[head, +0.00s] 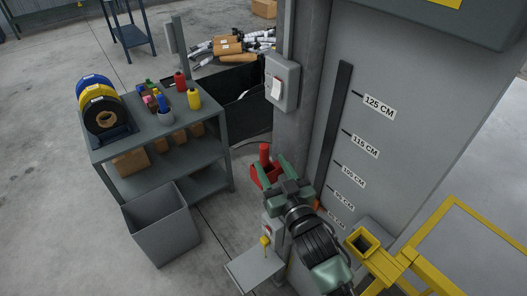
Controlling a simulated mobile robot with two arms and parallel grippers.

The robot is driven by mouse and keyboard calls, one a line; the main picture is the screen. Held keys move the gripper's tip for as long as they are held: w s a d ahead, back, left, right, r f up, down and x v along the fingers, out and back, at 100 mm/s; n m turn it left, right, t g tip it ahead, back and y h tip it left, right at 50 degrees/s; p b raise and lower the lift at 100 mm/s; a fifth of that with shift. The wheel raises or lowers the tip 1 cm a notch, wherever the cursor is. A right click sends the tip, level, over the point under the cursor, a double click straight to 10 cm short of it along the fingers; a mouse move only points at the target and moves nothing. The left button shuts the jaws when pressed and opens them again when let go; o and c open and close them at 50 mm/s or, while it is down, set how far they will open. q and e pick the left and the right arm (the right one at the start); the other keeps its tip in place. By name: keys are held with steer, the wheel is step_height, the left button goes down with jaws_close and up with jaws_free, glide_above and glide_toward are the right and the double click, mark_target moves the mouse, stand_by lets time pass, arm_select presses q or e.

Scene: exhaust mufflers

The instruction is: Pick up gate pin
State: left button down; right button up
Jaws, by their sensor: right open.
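My right gripper (269,166), with green fingers, is in the middle of the head view, by the foot of the grey column. It is open. A red upright piece (264,152) with a rounded top, likely the gate pin, stands just beyond and between its fingertips. A wider red part (259,175) shows below it, partly hidden by the fingers. I cannot tell whether the fingers touch the red piece. My left gripper is not in view.
A grey shelf cart (158,172) with tape rolls and bottles stands at left, with an open grey bin (160,228) before it. A yellow gate frame (420,262) is at right. A marked panel (400,70) rises at right.

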mark_target(266, 159)
steer(key=shift+x, duration=1.2)
steer(key=shift+w+a+f+p, duration=0.1)
steer(key=shift+w+a+p, duration=0.15)
steer(key=shift+w+p, duration=0.25)
steer(key=x, duration=0.3)
steer(key=shift+w+a+f+p, duration=0.15)
steer(key=shift+f+p, duration=0.15)
steer(key=shift+p, duration=0.1)
steer(key=shift+w+a+f, duration=0.1)
steer(key=shift+w+a, duration=0.1)
steer(key=shift+w, duration=0.3)
jaws_close()
